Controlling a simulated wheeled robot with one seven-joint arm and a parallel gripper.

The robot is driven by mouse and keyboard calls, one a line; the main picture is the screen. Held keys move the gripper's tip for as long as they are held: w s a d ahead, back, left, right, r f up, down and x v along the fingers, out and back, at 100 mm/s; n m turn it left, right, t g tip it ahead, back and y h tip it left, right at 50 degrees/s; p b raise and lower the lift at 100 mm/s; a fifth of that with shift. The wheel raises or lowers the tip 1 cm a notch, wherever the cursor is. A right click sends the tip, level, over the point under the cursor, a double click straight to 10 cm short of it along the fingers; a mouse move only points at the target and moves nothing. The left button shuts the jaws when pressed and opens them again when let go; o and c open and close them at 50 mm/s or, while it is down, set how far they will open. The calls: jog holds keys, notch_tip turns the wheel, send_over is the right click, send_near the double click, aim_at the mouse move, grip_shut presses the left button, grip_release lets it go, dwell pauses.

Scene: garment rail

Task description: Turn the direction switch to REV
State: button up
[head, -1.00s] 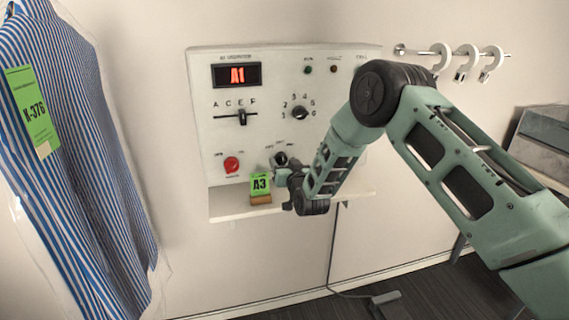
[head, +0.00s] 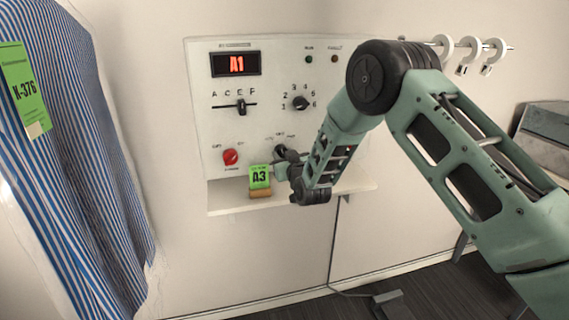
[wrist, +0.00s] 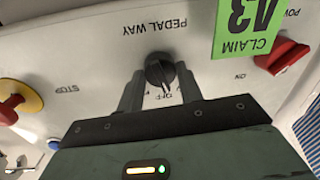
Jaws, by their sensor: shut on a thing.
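The direction switch is a small black knob (wrist: 159,70) low on the white control panel (head: 205,120). In the wrist view, which is upside down, "PEDAL WAY" is printed beside it, and an "OFF" label is partly visible between the fingers. A pale mark on the knob points roughly toward that label; its exact setting is hard to tell. My gripper (wrist: 158,88) is shut on the knob, one finger on each side. In the head view my gripper (head: 285,163) is at the panel's lower part and my wrist partly covers the labels there.
A red switch (head: 231,157) lies further left. A red stop button (wrist: 10,108) shows in the wrist view. A striped shirt (head: 75,160) hangs at far left.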

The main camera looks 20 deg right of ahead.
jog(key=n+b, duration=0.4)
jog(key=shift+n, duration=0.3)
dwell(0.3)
jog(key=o, duration=1)
jog(key=shift+s, duration=0.1)
jog(key=s+r+b, duration=0.1)
jog(key=s+b, duration=0.3)
jog(key=s, duration=1.3)
jog(key=shift+d, duration=0.45)
